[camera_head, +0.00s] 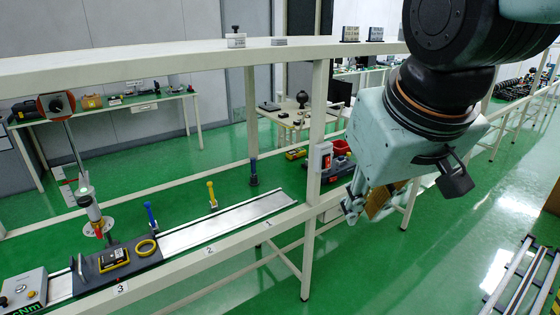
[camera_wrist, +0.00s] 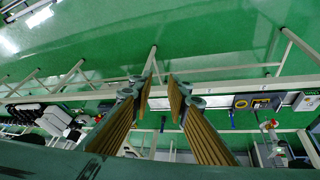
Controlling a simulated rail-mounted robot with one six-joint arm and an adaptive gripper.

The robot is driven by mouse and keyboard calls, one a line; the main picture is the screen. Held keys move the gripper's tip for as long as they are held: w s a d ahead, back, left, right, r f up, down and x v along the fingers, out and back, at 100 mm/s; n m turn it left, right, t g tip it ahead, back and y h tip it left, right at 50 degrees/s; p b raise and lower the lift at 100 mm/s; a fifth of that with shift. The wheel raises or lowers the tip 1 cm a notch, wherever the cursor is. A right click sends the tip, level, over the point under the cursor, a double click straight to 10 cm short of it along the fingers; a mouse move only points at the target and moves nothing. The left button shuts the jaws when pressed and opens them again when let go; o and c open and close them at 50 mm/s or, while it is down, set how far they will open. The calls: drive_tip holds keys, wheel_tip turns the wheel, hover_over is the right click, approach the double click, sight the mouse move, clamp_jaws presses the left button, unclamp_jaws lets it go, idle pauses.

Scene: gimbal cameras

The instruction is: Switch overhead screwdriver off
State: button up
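The overhead screwdriver (camera_head: 90,207) hangs at the left from a rod with a round red-rimmed disc (camera_head: 56,104) at its top. Its light-coloured body ends in a red and yellow lower part above the bench; it also shows at the right of the wrist view (camera_wrist: 270,127). A small white box with a red switch (camera_head: 323,158) is mounted on the bench's upright post; its on/off position is too small to tell.
The bench holds a dark fixture (camera_head: 120,262) with a yellow device and ring, a metal rail (camera_head: 228,219) and a grey control box (camera_head: 22,290). The post (camera_head: 316,115) and overhead shelf (camera_head: 200,58) are close obstacles. Green floor (camera_head: 420,265) is open at the right.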

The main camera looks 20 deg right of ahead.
drive_tip(key=w+d, duration=0.3)
drive_tip(key=w, duration=0.3)
drive_tip(key=w+d+t+h, duration=0.1)
drive_tip(key=w+d, duration=0.2)
drive_tip(key=w, duration=0.2)
drive_tip(key=w+d+t, duration=0.1)
drive_tip(key=w+d, duration=0.2)
drive_tip(key=w, duration=0.3)
drive_tip(key=shift+w+d, duration=0.15)
drive_tip(key=shift+w, duration=0.15)
clamp_jaws()
drive_tip(key=w+d+f+n+t, duration=0.1)
drive_tip(key=w+d+f, duration=0.1)
drive_tip(key=w+d, duration=0.35)
drive_tip(key=w+d+f+n+t, duration=0.1)
drive_tip(key=w+d+f, duration=0.15)
drive_tip(key=w, duration=0.65)
drive_tip(key=w+d+f+n+t, duration=0.1)
drive_tip(key=w+d+f+t, duration=0.2)
drive_tip(key=w, duration=0.4)
drive_tip(key=n+t+y, duration=0.1)
drive_tip(key=t+y, duration=0.2)
drive_tip(key=y, duration=0.5)
approach(328, 162)
drive_tip(key=s+d+f, duration=0.1)
drive_tip(key=s+d, duration=0.1)
drive_tip(key=s, duration=0.5)
drive_tip(key=shift+f+p, duration=0.3)
drive_tip(key=shift+p, duration=0.05)
